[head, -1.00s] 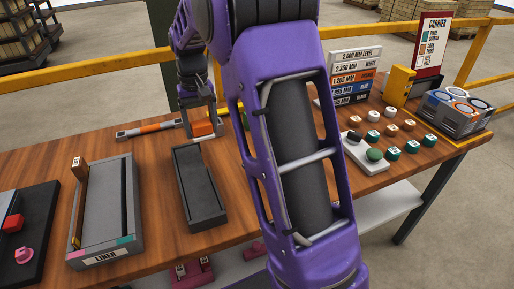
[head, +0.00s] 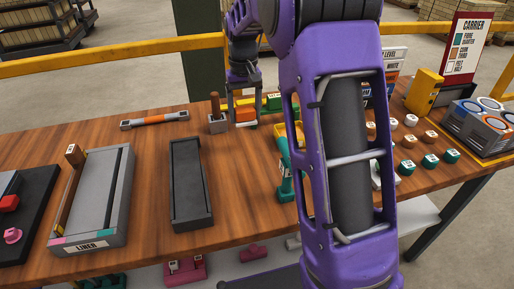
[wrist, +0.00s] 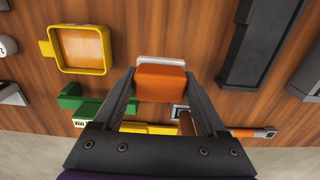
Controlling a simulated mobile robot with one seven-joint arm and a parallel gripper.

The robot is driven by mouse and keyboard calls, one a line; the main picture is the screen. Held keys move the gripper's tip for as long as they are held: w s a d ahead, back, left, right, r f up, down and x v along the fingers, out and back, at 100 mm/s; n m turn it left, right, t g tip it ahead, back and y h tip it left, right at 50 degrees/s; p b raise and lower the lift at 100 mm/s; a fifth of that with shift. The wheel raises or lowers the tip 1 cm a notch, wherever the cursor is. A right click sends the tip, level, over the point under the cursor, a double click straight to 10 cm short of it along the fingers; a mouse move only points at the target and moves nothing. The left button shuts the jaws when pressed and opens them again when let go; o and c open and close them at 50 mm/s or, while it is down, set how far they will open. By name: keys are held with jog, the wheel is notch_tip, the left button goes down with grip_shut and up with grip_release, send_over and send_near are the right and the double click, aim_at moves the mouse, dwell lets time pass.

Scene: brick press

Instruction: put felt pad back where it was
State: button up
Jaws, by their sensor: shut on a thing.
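My gripper (head: 244,113) is shut on an orange block with a pale grey plate along one edge, which appears to be the felt pad (head: 245,115). In the wrist view the felt pad (wrist: 160,82) sits between both fingers (wrist: 160,100). In the head view it is over the back of the wooden table, just right of a small grey block with a brown handle (head: 217,122). I cannot tell whether the pad touches the table.
A long dark tray (head: 176,220) and the grey liner tray (head: 122,205) stand left of centre. An orange-grey rod (head: 155,119) lies at the back. A yellow-rimmed tray (wrist: 106,62), a green item (wrist: 90,105) and a teal tool (head: 285,170) are near my gripper. Bare wood lies right of the dark tray.

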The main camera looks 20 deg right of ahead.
aim_at(247, 149)
jog(key=shift+d+f, duration=0.1)
jog(key=shift+d, duration=0.05)
notch_tip(247, 149, down, 10)
jog(key=shift+r+b, duration=0.1)
jog(key=shift+b, duration=0.75)
jog(key=o, duration=1.1)
notch_tip(247, 149, up, 12)
jog(key=shift+r+p, duration=0.1)
jog(key=shift+p, duration=0.85)
